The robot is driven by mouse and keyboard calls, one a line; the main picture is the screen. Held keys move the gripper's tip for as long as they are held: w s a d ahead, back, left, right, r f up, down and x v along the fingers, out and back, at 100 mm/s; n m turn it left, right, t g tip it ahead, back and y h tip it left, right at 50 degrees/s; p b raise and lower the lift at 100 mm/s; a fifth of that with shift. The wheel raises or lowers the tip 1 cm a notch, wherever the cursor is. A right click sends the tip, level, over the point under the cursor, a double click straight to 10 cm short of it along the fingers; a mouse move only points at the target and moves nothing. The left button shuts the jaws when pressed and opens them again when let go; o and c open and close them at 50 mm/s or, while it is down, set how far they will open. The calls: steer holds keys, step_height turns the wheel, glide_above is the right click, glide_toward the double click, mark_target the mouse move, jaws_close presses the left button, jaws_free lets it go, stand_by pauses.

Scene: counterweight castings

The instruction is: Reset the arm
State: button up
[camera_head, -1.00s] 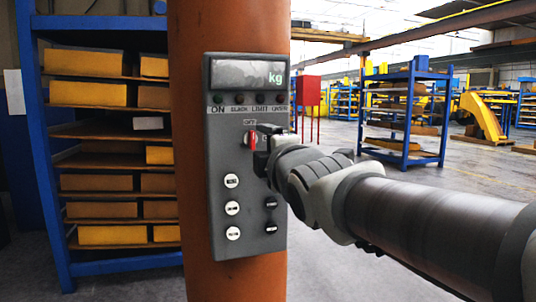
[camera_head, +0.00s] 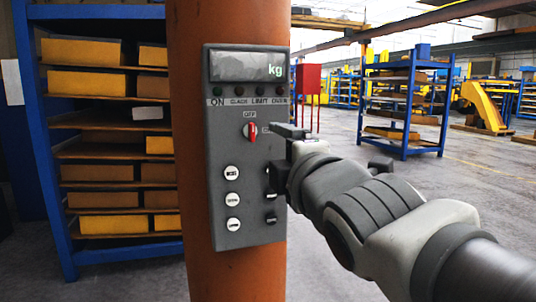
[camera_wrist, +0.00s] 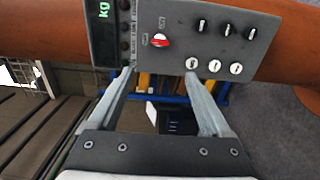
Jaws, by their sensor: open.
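My gripper (camera_head: 286,132) is in front of the right edge of a grey control panel in the head view, with my arm reaching in from the lower right. In the wrist view my gripper (camera_wrist: 158,90) shows two fingers spread apart with nothing between them. The control panel (camera_head: 246,205) is fixed to an orange column. It has a display marked kg, a row of small lamps, a red rotary switch (camera_head: 251,131) and several round buttons. The red switch also shows in the wrist view (camera_wrist: 160,41), beyond the fingertips. My gripper hides part of the panel's right side.
The orange column (camera_head: 189,30) stands close in front. A blue rack (camera_head: 35,150) with yellow-fronted boxes is behind it at left. Another blue rack (camera_head: 408,105) stands farther back at right. The floor (camera_head: 480,190) at right looks clear.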

steer(key=s+d+f+m+g+h, duration=0.2)
steer(key=d+f+m, duration=0.2)
steer(key=f+m, duration=0.15)
steer(key=s+d+f+m+g+h, duration=0.25)
steer(key=d+f+m, duration=0.2)
steer(key=f, duration=0.25)
steer(key=s+d+f+m+g, duration=0.4)
steer(key=s+f+m+g, duration=0.4)
steer(key=s+f+m, duration=0.45)
step_height(320, 180, up, 21)
steer(key=w+n+p, duration=0.1)
steer(key=p, duration=2)
steer(key=shift+w+a+t, duration=0.15)
steer(key=shift+a+t, duration=0.1)
steer(key=shift+t, duration=0.1)
steer(key=shift+h, duration=0.25)
